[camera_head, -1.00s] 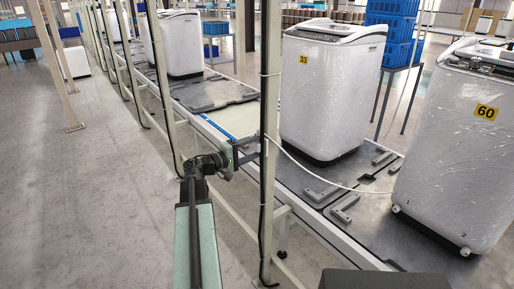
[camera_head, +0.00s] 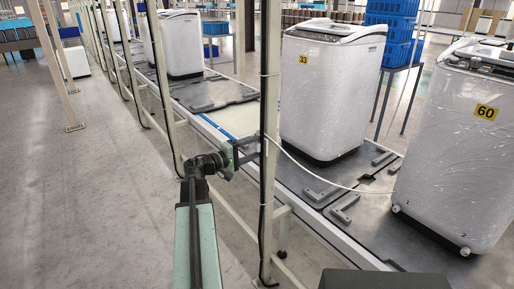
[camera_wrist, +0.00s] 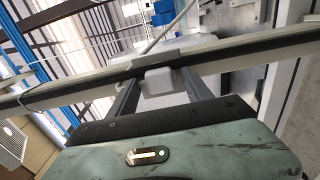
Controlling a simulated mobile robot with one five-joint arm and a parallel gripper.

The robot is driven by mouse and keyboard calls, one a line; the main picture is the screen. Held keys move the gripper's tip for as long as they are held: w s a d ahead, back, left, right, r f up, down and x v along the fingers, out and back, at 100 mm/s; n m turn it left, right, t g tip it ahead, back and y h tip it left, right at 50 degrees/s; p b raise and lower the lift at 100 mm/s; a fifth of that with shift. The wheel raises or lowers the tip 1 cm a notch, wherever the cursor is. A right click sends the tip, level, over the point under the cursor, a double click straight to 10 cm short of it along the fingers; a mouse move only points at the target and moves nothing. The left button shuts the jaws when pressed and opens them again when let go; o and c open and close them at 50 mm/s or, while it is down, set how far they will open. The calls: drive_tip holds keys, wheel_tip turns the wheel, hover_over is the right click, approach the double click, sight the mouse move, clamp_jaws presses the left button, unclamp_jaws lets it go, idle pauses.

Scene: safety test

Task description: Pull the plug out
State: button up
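The plug (camera_wrist: 158,80) is a small white block at the post, in the middle of the wrist view. A white cable (camera_head: 310,177) runs from the post across the conveyor toward the right-hand washing machine. My gripper (camera_wrist: 160,88) has one finger on each side of the plug, with a small gap seeming to remain on both sides. In the head view my gripper (camera_head: 254,149) reaches the post (camera_head: 268,110) from the left. The socket behind the plug cannot be made out clearly.
A wrapped washing machine marked 33 (camera_head: 325,95) and another marked 60 (camera_head: 455,150) stand on the conveyor just beyond the post. The conveyor rail (camera_head: 335,235) runs along my right. Grey floor (camera_head: 90,200) on the left is clear.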

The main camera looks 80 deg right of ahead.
clamp_jaws()
drive_tip(key=v, duration=0.6)
idle(1.1)
